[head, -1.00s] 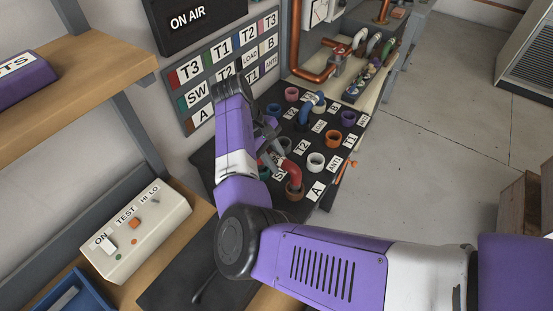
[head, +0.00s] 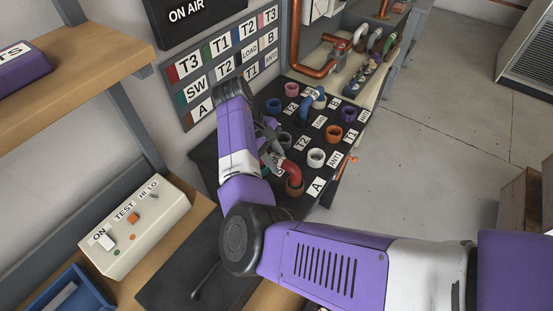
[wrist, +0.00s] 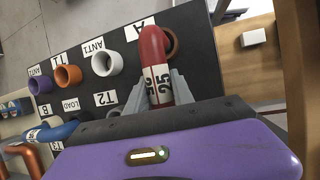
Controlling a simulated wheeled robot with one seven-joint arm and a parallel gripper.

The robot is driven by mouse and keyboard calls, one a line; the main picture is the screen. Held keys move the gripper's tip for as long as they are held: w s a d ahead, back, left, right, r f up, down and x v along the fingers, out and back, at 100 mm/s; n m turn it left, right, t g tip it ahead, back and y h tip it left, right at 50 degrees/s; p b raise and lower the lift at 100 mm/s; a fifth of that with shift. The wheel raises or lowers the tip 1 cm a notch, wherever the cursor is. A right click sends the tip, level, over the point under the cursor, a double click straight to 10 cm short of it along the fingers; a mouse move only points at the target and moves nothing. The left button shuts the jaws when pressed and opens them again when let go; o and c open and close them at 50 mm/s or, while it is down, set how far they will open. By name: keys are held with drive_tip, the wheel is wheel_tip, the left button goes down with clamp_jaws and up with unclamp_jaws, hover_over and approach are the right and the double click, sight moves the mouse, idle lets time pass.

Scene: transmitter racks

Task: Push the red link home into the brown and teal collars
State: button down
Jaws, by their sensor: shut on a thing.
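The red link (head: 291,171) is a bent red tube with a white numbered band. It also shows in the wrist view (wrist: 153,48). My gripper (wrist: 159,88) is shut on it at the band, with one grey finger on each side. In the head view my gripper (head: 274,160) is low over the black panel. The link's near end is at the mouth of the brown collar (head: 295,188), whose rim shows behind the link in the wrist view (wrist: 173,42). How deep it sits I cannot tell. The teal collar and the link's other end are mostly hidden by my arm and gripper.
The black panel (head: 325,186) carries several other collars, including white (head: 316,158), orange (head: 333,134) and purple (head: 348,114). A blue link (head: 311,99) stands at the back. A wall label board (head: 196,80) is close to my arm.

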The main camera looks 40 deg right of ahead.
drive_tip(key=shift+f+b, duration=0.3)
drive_tip(key=shift+f, duration=0.35)
drive_tip(key=c, duration=1)
unclamp_jaws()
drive_tip(key=shift+b+v, duration=0.75)
drive_tip(key=shift+v, duration=3.15)
